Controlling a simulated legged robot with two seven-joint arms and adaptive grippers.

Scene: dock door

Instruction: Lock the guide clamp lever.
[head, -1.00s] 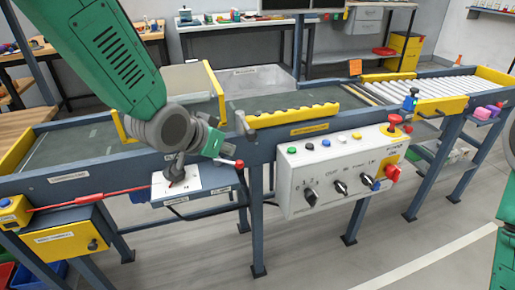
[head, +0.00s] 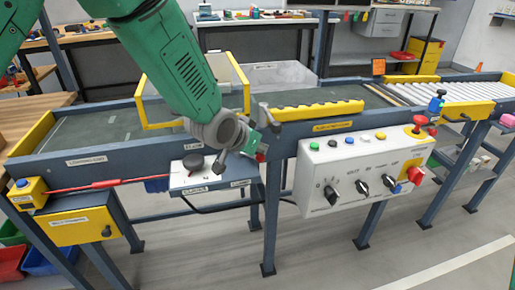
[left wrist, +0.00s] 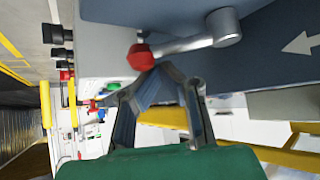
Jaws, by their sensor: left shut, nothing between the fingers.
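The guide clamp lever shows best in the left wrist view as a silver arm (left wrist: 188,44) on a round pivot, ending in a red knob (left wrist: 140,57). It is mounted on the blue conveyor frame. My left gripper (head: 262,148) is shut and empty at the front of the frame. In the left wrist view its closed fingertips (left wrist: 163,70) appear just beside the red knob; whether they touch cannot be told. My right gripper is out of view.
A white control box (head: 365,170) with knobs and buttons stands right of the lever. A smaller panel with a black knob (head: 193,163) is to the left. A red cable (head: 95,186) runs along the frame. Yellow toothed guide (head: 318,111) lies above. The floor in front is clear.

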